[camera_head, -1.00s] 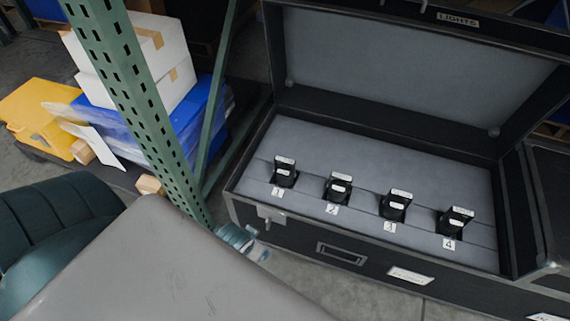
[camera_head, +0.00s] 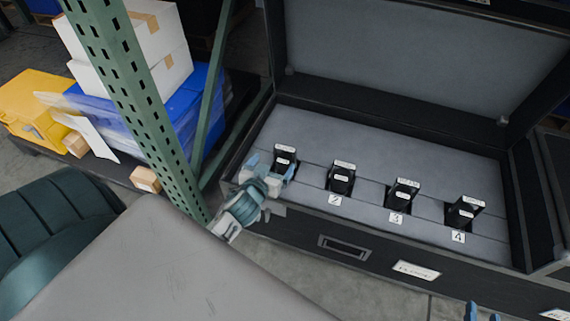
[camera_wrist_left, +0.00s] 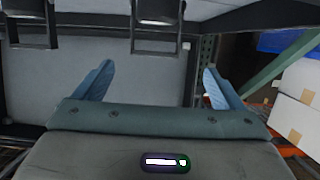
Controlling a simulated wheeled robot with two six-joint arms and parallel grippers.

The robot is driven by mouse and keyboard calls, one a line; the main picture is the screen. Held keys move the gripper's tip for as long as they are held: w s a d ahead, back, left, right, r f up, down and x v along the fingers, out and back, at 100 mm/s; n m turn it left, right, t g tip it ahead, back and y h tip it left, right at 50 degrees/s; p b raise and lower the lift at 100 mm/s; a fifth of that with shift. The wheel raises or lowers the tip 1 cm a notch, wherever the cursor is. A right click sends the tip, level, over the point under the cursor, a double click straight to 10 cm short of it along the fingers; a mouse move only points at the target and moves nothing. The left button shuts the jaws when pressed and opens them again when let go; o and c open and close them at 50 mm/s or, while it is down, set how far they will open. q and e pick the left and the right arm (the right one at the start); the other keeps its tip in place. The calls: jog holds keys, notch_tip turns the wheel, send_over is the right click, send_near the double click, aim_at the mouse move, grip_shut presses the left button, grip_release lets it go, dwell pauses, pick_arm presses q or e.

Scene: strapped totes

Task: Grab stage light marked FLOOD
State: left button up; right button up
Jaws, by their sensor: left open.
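Several small black stage lights stand in a row in the grey foam of an open black case (camera_head: 330,225). They are light 1 (camera_head: 285,158), light 2 (camera_head: 341,178), light 3 (camera_head: 402,195) and light 4 (camera_head: 465,212). Their white labels are too small to read, so I cannot tell which is FLOOD. My left gripper (camera_head: 272,165) is open and empty at light 1, covering its number card. In the left wrist view, light 1 (camera_wrist_left: 158,14) lies ahead between the spread fingers, apart from them.
A green perforated post (camera_head: 130,85) stands left of the case, close to my left arm. Behind it are white boxes (camera_head: 160,50), a blue tote (camera_head: 200,95) and a yellow case (camera_head: 35,105). The case's raised lid (camera_head: 410,60) stands behind the lights.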

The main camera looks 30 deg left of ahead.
aim_at(283, 162)
pick_arm(q)
jog(key=x, duration=0.6)
jog(key=shift+d+f+b, duration=0.3)
jog(key=shift+d+b, duration=0.05)
jog(key=shift+d, duration=0.05)
jog(key=shift+w+a+f, duration=0.15)
jog(key=shift+w, duration=0.35)
grip_shut()
pick_arm(e)
jog(key=r+t, duration=0.1)
jog(key=w+r, duration=0.1)
jog(key=w+r+t, duration=0.1)
jog(key=r, duration=0.1)
jog(key=shift+w+d+t, duration=0.1)
jog(key=shift+d+t, duration=0.1)
jog(key=shift+t, duration=0.1)
